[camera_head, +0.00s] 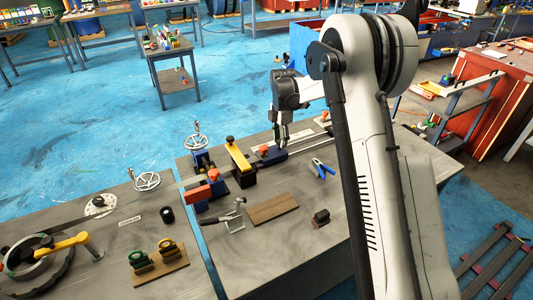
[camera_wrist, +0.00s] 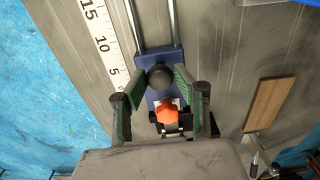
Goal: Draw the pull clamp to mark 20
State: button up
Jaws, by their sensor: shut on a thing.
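The pull clamp (camera_wrist: 172,59) is a blue carriage with a round black knob (camera_wrist: 160,78) and an orange star knob (camera_wrist: 167,112). It sits on two parallel rails (camera_wrist: 172,22). In the head view the blue clamp (camera_head: 267,157) is below my gripper (camera_head: 282,143). In the wrist view my gripper (camera_wrist: 160,82) has its green pads shut on the black knob, one on each side. A white scale (camera_wrist: 104,45) beside the rails shows 5, 10 and 15. The clamp is near the low end, around 5; its exact reading is unclear.
A yellow clamp bar (camera_head: 239,155) and a red-topped block (camera_head: 213,174) stand left of the pull clamp. Blue pliers (camera_head: 322,168), a wooden board (camera_head: 272,208) and a dark block (camera_head: 321,217) lie on the bench in front. The rails run clear away from the clamp.

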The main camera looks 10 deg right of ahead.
jog(key=shift+w+d+b, duration=0.25)
jog(key=shift+w+d, duration=0.55)
jog(key=shift+d, duration=1.95)
jog(key=shift+w+d+b, duration=0.2)
jog(key=shift+w+d, duration=0.6)
jog(key=shift+d, duration=1.9)
jog(key=shift+w+d+b, duration=0.25)
jog(key=shift+w+d, duration=0.55)
jog(key=shift+d, duration=1.95)
jog(key=o, duration=0.9)
jog(key=shift+d, duration=0.1)
jog(key=shift+r+p, duration=1)
jog(key=shift+r, duration=2)
